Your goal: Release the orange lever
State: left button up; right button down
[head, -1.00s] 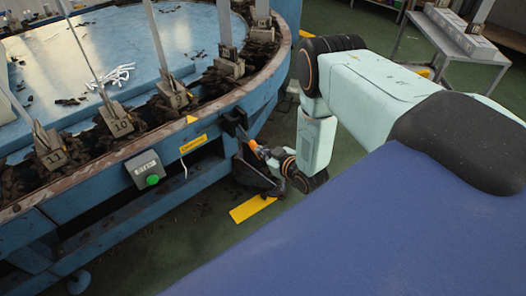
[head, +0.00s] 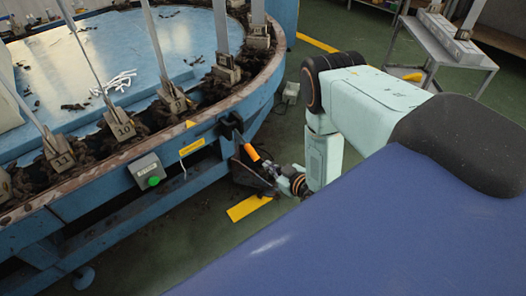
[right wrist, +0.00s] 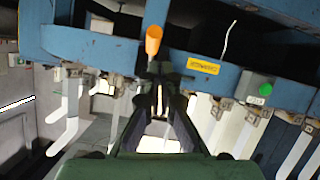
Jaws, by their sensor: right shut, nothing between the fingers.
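The orange lever (head: 251,152) sticks out from the side of the blue round machine, right of the green button box. Its orange grip shows clear in the head view and again in the right wrist view (right wrist: 153,41). My right gripper (head: 267,169) is just below and right of the lever's grip in the head view. In the right wrist view its dark fingers (right wrist: 160,88) are close together with nothing between them, and the orange grip stands beyond their tips. Whether they touch the lever is too small to tell. My left gripper is not in view.
The blue machine (head: 110,205) carries numbered metal blocks with upright boards around its rim. A grey box with a green button (head: 147,172) is on its side. A yellow floor strip (head: 248,207) lies below the lever. A metal table (head: 440,45) stands at the upper right.

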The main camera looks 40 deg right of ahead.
jog(key=shift+s+d+f, duration=0.1)
jog(key=shift+s+f, duration=0.1)
jog(key=shift+s, duration=0.6)
jog(key=shift+s+f, duration=0.2)
jog(key=shift+s, duration=0.55)
jog(key=s+a+f+m+g, duration=0.1)
jog(key=s+f+m+g, duration=0.1)
jog(key=s+f+g, duration=0.45)
jog(key=s+a+r+m+g+p, duration=0.1)
jog(key=s+a+r+g, duration=0.1)
jog(key=s+a, duration=0.35)
jog(key=s+a+r+m+g+p, duration=0.1)
jog(key=s+a+r+g, duration=0.15)
jog(key=s, duration=0.65)
jog(key=s+a+r+g+p, duration=0.1)
jog(key=s+a+r, duration=0.1)
jog(key=r, duration=0.3)
jog(key=s+a+r+g+p, duration=0.1)
jog(key=s+a+r, duration=0.1)
jog(key=s+r, duration=0.2)
jog(key=shift+a+r+n+g+p, duration=0.3)
jog(key=shift+r+n, duration=0.1)
jog(key=shift+r, duration=0.5)
